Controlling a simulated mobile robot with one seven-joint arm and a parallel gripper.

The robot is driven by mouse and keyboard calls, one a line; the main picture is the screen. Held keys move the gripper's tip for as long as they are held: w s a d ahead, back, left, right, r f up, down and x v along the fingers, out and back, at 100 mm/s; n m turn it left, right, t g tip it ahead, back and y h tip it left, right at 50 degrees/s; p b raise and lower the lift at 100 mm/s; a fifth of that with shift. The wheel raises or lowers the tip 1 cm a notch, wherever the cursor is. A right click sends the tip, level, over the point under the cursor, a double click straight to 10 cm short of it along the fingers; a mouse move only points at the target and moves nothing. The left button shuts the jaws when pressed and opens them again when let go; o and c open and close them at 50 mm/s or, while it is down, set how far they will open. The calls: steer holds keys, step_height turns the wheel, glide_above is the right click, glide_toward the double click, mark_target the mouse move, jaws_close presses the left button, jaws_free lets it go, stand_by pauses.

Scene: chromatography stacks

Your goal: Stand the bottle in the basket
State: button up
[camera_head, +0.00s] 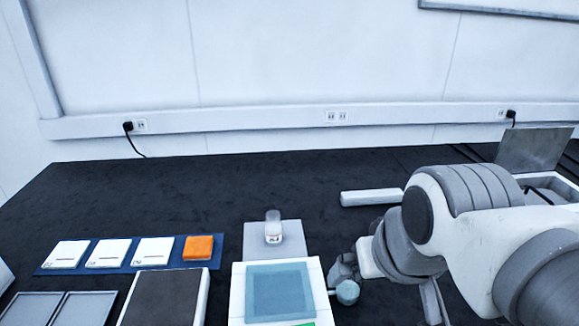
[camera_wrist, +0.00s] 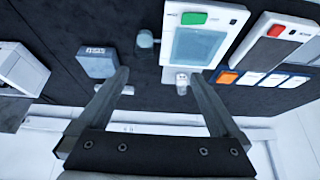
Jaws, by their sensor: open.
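In the head view my arm hides most of the gripper. A white-rimmed open box with a raised metal lid (camera_head: 535,150) stands at the far right, partly behind my arm. I cannot tell whether the basket is inside it.
A white device with a blue screen (camera_head: 280,292) stands in front of the bottle. A teal knob-topped object (camera_head: 347,291) stands right of it. A white bar (camera_head: 371,197) and a grey labelled block (camera_wrist: 97,62) lie rightward. The back left bench is clear.

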steer(key=w+a+r+m+g+p, duration=0.25)
steer(key=w+r, duration=0.25)
steer(key=w, duration=0.5)
steer(key=m+g+p, duration=0.3)
steer(key=m+p, duration=0.2)
steer(key=m, duration=0.4)
glide_above(273, 215)
step_height(273, 215, down, 13)
steer(key=shift+n, duration=0.25)
step_height(273, 215, down, 12)
steer(key=shift+r+b, duration=0.1)
steer(key=shift+b, duration=0.8)
steer(key=f, duration=0.5)
steer(key=shift+w+f+b, duration=0.1)
steer(key=shift+w+b, duration=0.1)
steer(key=shift+b, duration=0.1)
jaws_close()
